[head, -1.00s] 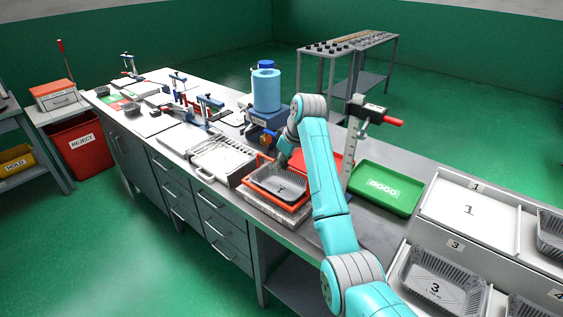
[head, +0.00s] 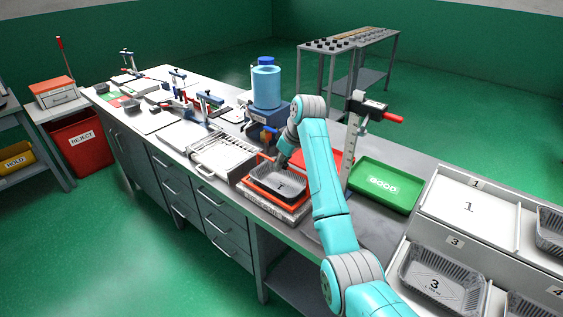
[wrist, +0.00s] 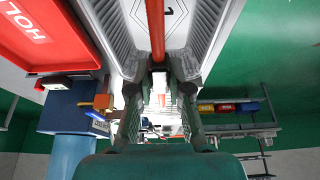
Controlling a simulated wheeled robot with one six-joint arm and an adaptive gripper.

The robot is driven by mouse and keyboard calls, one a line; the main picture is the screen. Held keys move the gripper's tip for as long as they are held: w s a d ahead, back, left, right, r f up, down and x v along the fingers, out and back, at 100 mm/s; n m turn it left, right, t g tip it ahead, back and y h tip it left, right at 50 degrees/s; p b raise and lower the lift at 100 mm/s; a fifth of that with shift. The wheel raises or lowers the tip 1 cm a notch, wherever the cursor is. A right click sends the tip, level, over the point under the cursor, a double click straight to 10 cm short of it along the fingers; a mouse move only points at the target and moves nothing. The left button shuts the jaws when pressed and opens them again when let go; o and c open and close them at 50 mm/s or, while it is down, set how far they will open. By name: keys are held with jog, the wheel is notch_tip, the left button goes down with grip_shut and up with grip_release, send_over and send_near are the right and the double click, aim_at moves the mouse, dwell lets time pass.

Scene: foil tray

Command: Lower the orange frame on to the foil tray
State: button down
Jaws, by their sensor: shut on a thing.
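The foil tray (head: 281,180) is a grey ribbed tray marked 1, on a block on the bench. It also fills the top of the wrist view (wrist: 203,30). The orange frame (head: 262,201) shows around the tray in the head view. Its bar (wrist: 156,30) crosses the tray's middle in the wrist view. My gripper (wrist: 157,74) is shut on the frame, and the bar runs away from between the fingers. In the head view my gripper (head: 281,160) is at the tray's far side, partly hidden by my arm. I cannot tell whether the frame touches the tray rim.
A red tray (head: 331,158) lies behind my arm, with lettering in the wrist view (wrist: 38,35). A blue container (head: 266,88) stands behind the station. A metal post (head: 354,145) and a green GOOD tray (head: 385,185) are at the right. A lidded fixture (head: 222,155) is close at the left.

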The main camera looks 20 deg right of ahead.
jog(key=shift+f, duration=0.6)
dwell(0.3)
jog(key=c, duration=1)
grip_release()
jog(key=v, duration=0.7)
jog(key=shift+r, duration=0.25)
